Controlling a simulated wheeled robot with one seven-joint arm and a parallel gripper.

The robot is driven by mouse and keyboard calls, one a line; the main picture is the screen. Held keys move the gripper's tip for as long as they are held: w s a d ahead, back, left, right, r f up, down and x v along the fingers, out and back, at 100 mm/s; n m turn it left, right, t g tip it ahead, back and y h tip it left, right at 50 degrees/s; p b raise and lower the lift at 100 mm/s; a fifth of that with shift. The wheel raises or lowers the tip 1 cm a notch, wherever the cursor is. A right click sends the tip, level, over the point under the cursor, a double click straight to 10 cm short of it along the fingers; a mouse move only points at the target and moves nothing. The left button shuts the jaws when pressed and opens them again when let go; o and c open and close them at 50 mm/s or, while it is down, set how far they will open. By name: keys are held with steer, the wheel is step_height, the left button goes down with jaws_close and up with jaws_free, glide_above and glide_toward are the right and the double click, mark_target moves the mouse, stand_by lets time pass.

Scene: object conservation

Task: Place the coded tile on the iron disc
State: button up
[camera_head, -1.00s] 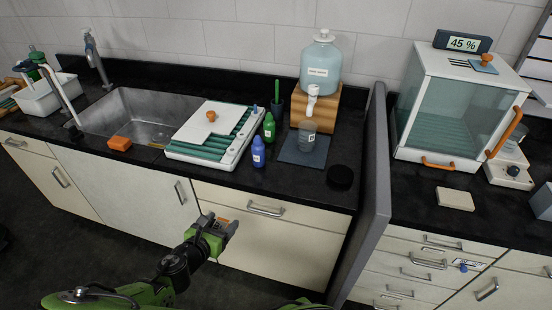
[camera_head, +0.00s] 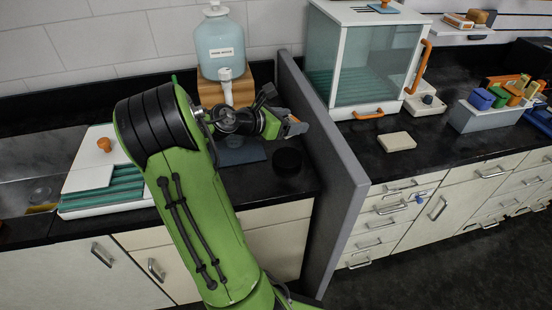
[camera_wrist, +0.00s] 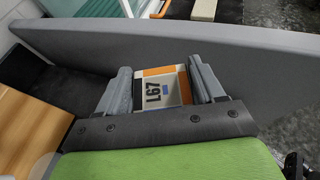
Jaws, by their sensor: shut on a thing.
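My gripper (camera_head: 292,125) is raised over the counter, close to the grey divider. It is shut on the coded tile (camera_wrist: 165,90), which is white, orange and black with "L67" on its face. The wrist view shows the tile between the two grey fingers. A round black disc (camera_head: 288,162), which looks like the iron disc, lies on the dark counter just left of the divider. The gripper and tile are above it in the picture, apart from it. I do not make out the disc in the wrist view.
The grey divider (camera_head: 325,150) stands upright beside the gripper and spans the wrist view. A water bottle (camera_head: 219,45) on a wooden stand and a dark blue mat (camera_head: 240,152) are left of the disc. A glass-fronted cabinet (camera_head: 365,60) and cream block (camera_head: 397,141) are beyond the divider.

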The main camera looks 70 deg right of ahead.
mark_target(289, 156)
step_height(289, 156, down, 10)
steer(key=b, duration=0.4)
steer(key=shift+s+r, duration=0.1)
steer(key=o, duration=1.1)
steer(key=shift+o, duration=0.2)
steer(key=shift+r, duration=0.1)
steer(key=p+v, duration=0.3)
steer(key=v, duration=0.9)
steer(key=shift+a, duration=0.1)
